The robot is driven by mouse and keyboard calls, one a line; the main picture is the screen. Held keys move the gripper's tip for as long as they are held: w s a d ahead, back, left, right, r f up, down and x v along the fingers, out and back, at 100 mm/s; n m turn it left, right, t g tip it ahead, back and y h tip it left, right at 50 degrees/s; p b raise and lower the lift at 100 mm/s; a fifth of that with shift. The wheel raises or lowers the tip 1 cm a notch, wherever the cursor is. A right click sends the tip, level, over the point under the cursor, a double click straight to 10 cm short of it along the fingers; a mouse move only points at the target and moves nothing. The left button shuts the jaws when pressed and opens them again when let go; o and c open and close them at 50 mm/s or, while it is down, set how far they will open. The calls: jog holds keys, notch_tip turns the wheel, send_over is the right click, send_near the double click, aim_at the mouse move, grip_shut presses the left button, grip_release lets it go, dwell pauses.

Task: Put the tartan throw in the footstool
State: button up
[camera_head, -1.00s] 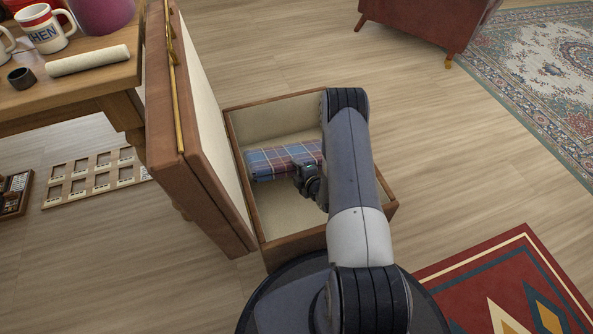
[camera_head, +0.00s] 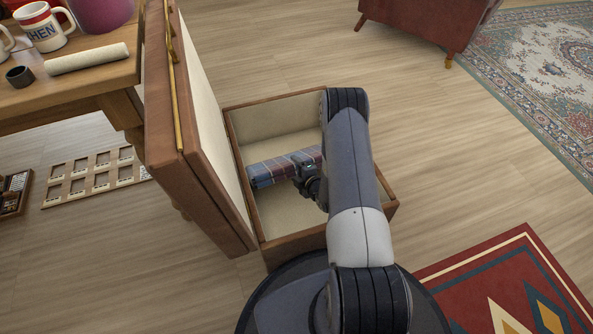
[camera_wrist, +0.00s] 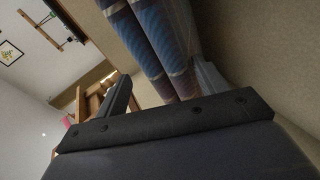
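The tartan throw (camera_head: 272,172), a rolled blue and red checked cloth, lies inside the open footstool (camera_head: 296,244), its right end hidden behind my arm. The footstool is a brown box with a cream lining, its lid (camera_head: 200,150) standing open on the left. My gripper (camera_head: 308,180) is down inside the box at the throw. In the wrist view the throw (camera_wrist: 160,45) runs between the fingers of my gripper (camera_wrist: 165,76). A gap shows between it and the left finger, so the gripper looks open. Whether the right finger touches it, I cannot tell.
A wooden table (camera_head: 95,85) with mugs (camera_head: 45,27) and a white roll (camera_head: 88,59) stands at the upper left. A red-brown piece of furniture (camera_head: 415,25) stands behind. Rugs (camera_head: 515,285) lie on the right. Floor is clear behind the footstool.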

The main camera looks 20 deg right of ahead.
jog(key=shift+r+p, duration=0.4)
jog(key=shift+r, duration=0.2)
jog(key=p+v, duration=0.3)
jog(key=v, duration=0.9)
jog(key=shift+c, duration=0.2)
